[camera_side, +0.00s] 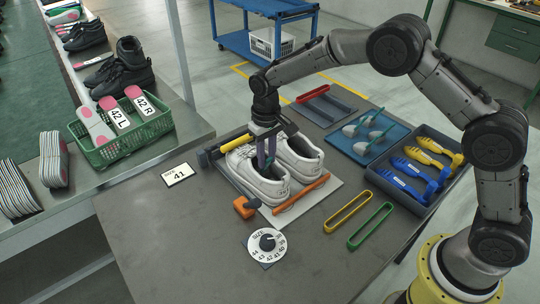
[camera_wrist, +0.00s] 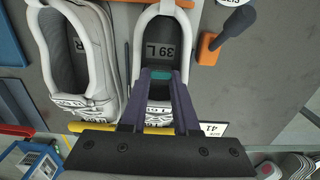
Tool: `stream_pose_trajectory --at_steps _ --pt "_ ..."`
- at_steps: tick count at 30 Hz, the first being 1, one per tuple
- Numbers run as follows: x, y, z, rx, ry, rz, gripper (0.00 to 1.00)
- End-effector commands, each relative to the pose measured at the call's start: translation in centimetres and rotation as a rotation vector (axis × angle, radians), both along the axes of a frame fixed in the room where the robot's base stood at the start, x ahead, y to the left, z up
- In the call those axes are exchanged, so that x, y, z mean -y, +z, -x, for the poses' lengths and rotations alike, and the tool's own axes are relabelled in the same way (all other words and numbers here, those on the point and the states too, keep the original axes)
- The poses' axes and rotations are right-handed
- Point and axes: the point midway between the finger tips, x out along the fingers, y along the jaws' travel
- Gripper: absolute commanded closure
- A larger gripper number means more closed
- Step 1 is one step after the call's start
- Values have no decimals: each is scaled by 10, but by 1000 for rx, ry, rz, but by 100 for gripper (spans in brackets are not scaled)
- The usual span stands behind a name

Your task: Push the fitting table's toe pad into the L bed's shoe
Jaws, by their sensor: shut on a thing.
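Two white shoes lie side by side on the fitting table's beds. The other is the R shoe (camera_side: 300,155). My gripper (camera_side: 266,164) points down into the L shoe's opening. It is shut on a small teal piece (camera_wrist: 162,75), which looks like the grip of a toe pad. The pad's body is hidden by the fingers and shoe. In the wrist view my fingertips (camera_wrist: 160,73) are at the opening, on the laces side.
A blue mat (camera_side: 349,150) holds several teal-and-white pads. A dark tray (camera_side: 408,199) holds blue and yellow shoe forms. An orange clamp (camera_side: 245,207) stands by the L heel, a yellow-ended bar (camera_side: 235,143) by the toes. A size card (camera_side: 180,174) reads 41.

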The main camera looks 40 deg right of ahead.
Motion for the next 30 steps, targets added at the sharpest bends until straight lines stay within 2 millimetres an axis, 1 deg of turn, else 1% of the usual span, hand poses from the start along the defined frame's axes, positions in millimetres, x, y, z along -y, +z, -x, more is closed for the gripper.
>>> stream_pose_trajectory --at_steps 9,15,29,30 --pt "0 -2 -20 1 -1 0 100" --pt "0 -3 -29 1 -1 0 100" --pt "0 -3 -34 2 -1 0 100" --pt "0 -4 -34 2 -1 0 67"
